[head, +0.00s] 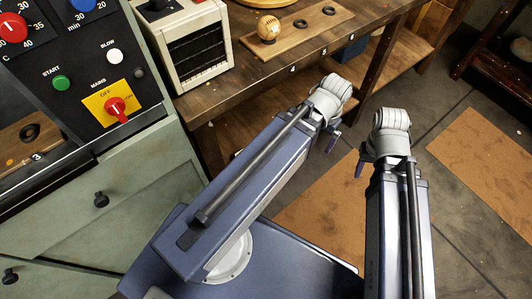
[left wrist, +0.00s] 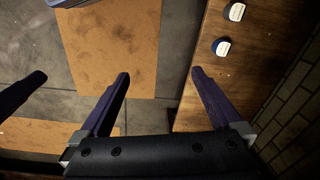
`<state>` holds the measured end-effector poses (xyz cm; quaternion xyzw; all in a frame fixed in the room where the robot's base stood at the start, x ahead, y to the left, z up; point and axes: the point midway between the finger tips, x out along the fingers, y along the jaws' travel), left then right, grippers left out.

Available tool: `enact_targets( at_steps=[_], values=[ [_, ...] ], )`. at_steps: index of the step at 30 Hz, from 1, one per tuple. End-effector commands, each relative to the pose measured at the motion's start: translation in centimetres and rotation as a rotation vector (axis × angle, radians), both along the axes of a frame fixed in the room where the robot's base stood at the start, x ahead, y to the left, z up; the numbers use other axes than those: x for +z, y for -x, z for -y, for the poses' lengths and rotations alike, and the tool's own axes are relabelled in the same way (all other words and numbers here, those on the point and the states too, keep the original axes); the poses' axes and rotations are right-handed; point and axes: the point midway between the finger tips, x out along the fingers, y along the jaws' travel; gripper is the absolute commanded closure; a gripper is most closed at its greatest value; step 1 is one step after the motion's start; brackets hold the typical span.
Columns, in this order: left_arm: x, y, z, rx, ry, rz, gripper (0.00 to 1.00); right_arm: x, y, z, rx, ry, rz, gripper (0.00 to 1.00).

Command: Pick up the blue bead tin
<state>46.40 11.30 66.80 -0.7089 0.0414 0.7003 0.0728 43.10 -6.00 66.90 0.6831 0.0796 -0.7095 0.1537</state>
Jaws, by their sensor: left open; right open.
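Two small round tins, one farther (left wrist: 235,12) and one nearer (left wrist: 222,47), stand on a wooden surface in the left wrist view.
A wooden bench (head: 225,105) carries a cream-and-black box (head: 200,50) and a board (head: 293,38) with a tan ball and dark rings. A dark blue object (head: 352,50) shows under it. A control cabinet (head: 120,180) stands left. Floor with brown mats (head: 485,155) lies right.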

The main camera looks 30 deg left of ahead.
Motion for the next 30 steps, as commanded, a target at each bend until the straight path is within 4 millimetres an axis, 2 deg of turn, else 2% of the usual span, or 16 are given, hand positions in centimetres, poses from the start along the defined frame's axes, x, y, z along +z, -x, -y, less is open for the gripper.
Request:
enact_targets(
  at_steps=[1,14,19,23,25,30],
  values=[
    [-4.0,-0.2,-0.4,0.012,0.004,0.004,0.0,-3.9,0.0,0.0,0.0,0.0,0.0,0.53],
    [-19.6,-2.0,-3.6,0.103,0.03,0.035,0.0,-19.6,-0.1,0.0,0.0,0.0,0.002,0.53],
    [-25.6,-3.7,-6.1,0.167,0.038,0.053,0.0,-25.6,-0.1,0.0,0.0,0.001,0.003,0.53],
    [-29.2,-6.1,-9.6,0.246,0.043,0.076,0.0,-29.2,-0.1,0.0,0.0,0.001,0.004,0.53],
    [-30.6,-8.0,-12.7,0.31,0.043,0.091,0.0,-30.7,-0.1,0.0,0.0,0.001,0.004,0.53],
    [-30.8,-10.9,-19.5,0.434,0.038,0.124,0.0,-30.9,-0.1,0.0,0.0,0.001,0.004,0.53]
  ],
)
